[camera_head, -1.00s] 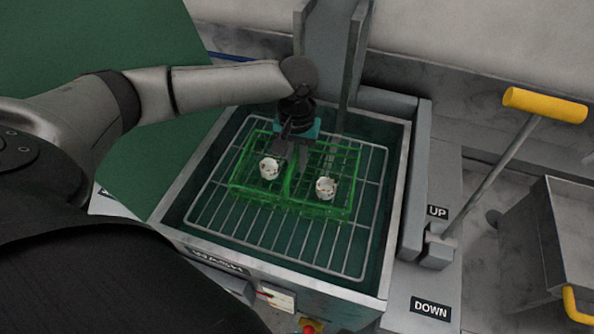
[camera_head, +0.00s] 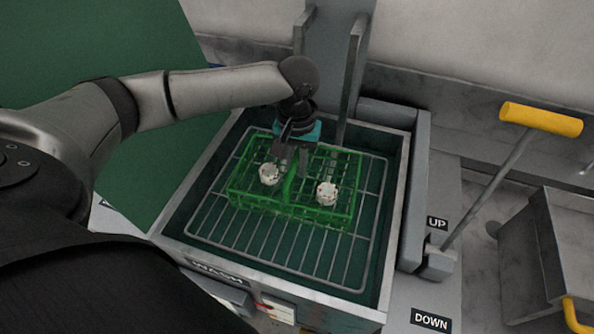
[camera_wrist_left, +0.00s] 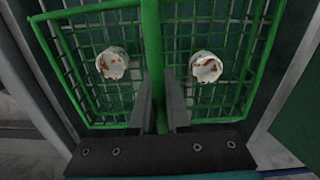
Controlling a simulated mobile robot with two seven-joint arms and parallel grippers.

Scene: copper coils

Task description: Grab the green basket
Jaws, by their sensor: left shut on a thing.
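The green wire basket (camera_head: 345,211) sits on a wire rack inside the wash tank. It holds two white cylindrical pieces with reddish marks, one in the left compartment (camera_head: 269,174) and one in the right (camera_head: 327,193). In the left wrist view the basket (camera_wrist_left: 85,52) fills most of the picture, with its green middle bar (camera_wrist_left: 151,45) running between my fingers. My left gripper (camera_head: 292,168) points down over the basket's middle and is shut on that bar; it also shows in the left wrist view (camera_wrist_left: 160,105). My right gripper is not in view.
A lever with a yellow handle (camera_head: 541,119) stands at the right, beside UP and DOWN labels. Upright metal rails (camera_head: 353,75) rise behind the tank.

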